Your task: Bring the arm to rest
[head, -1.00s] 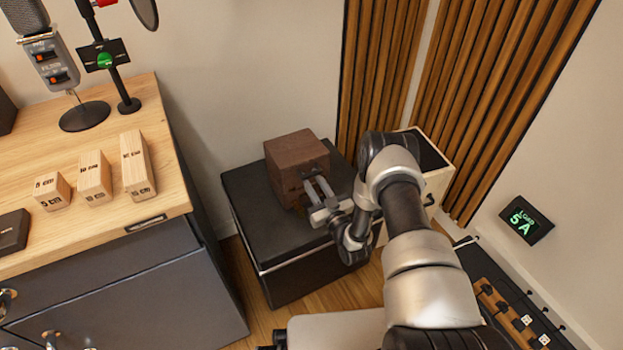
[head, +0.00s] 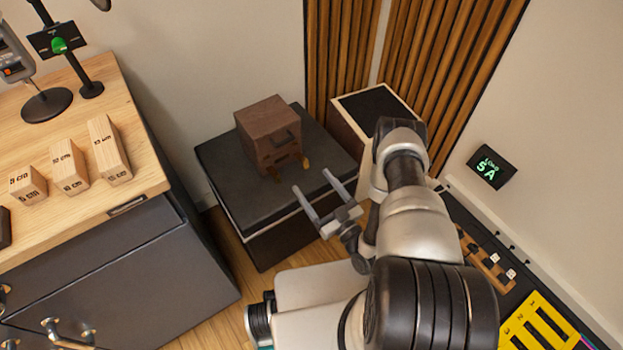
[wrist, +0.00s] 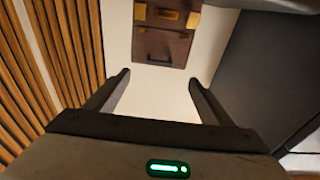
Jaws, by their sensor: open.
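My gripper (head: 314,187) is open and empty in the head view. Its two fingers point up and left, short of a dark brown wooden box (head: 264,122) with a handle on its front. The box sits on a black-topped low cabinet (head: 222,172). In the wrist view my open gripper (wrist: 158,82) shows both fingers apart with nothing between them. The wooden box (wrist: 163,45) is at the top of that view, beyond the fingertips. My arm reaches in from the lower right of the head view.
A pale box with a black top (head: 375,105) stands behind my arm by the slatted panels (head: 440,50). A wall display (head: 491,167) and yellow slotted plate (head: 540,322) are at right.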

